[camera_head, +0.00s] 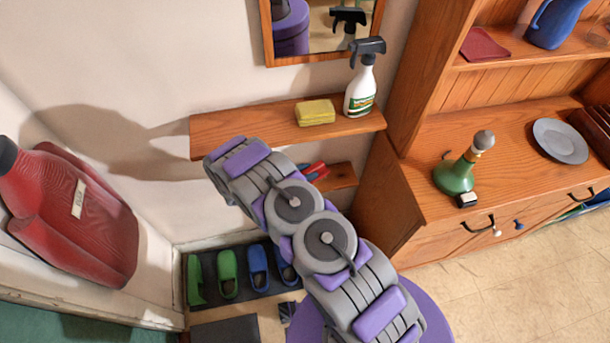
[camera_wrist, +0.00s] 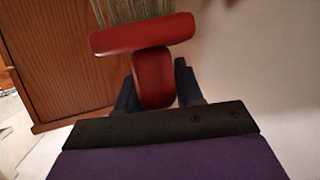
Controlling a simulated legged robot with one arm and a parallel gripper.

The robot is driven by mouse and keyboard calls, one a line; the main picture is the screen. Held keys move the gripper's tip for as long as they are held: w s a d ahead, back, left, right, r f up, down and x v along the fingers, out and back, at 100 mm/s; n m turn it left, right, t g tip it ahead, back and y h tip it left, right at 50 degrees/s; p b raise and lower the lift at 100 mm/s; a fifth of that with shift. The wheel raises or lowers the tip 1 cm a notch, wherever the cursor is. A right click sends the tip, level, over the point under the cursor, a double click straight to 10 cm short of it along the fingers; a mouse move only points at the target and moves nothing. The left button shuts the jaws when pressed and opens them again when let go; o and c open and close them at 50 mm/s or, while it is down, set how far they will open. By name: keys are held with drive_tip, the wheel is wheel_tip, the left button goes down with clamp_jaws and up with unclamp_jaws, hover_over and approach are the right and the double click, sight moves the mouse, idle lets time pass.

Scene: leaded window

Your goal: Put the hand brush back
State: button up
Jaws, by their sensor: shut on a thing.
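The hand brush (camera_wrist: 143,36) fills the upper middle of the wrist view. It has a red head, a short red handle and pale bristles at the top edge. My gripper (camera_wrist: 154,85) is shut on the red handle, with one dark finger on each side. The bristle ends are cut off by the frame. In the head view my arm hides the gripper. A small red and blue piece (camera_head: 315,171) shows beside the arm at the lower shelf (camera_head: 341,176); I cannot tell whether it is part of the brush.
An upper shelf (camera_head: 240,128) holds a yellow sponge (camera_head: 315,112) and a spray bottle (camera_head: 361,90). A wooden dresser (camera_head: 415,215) with a green bottle (camera_head: 456,175) stands right. Shoes (camera_head: 228,274) lie below.

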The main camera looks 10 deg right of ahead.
sight(313, 167)
drive_tip(key=shift+w+d+f, duration=0.1)
drive_tip(key=shift+w+d, duration=0.85)
drive_tip(key=shift+d, duration=0.3)
drive_tip(key=shift+w+d+f, duration=0.1)
drive_tip(key=a+f+b, duration=0.1)
drive_tip(key=a+f, duration=0.1)
drive_tip(key=f, duration=0.1)
drive_tip(key=shift+a+b, duration=0.3)
drive_tip(key=shift+b, duration=0.05)
drive_tip(key=shift+a+f, duration=0.2)
drive_tip(key=shift+a, duration=0.05)
drive_tip(key=shift+d+r, duration=0.1)
drive_tip(key=o, duration=0.7)
drive_tip(key=shift+d, duration=0.35)
drive_tip(key=shift+o, duration=1.3)
drive_tip(key=shift+d, duration=0.75)
drive_tip(key=shift+o, duration=0.8)
drive_tip(key=shift+a, duration=0.8)
drive_tip(key=p+v, duration=0.2)
drive_tip(key=v, duration=0.9)
drive_tip(key=shift+s+r+p, duration=0.25)
drive_tip(key=shift+r+p, duration=0.05)
drive_tip(key=shift+p, duration=0.1)
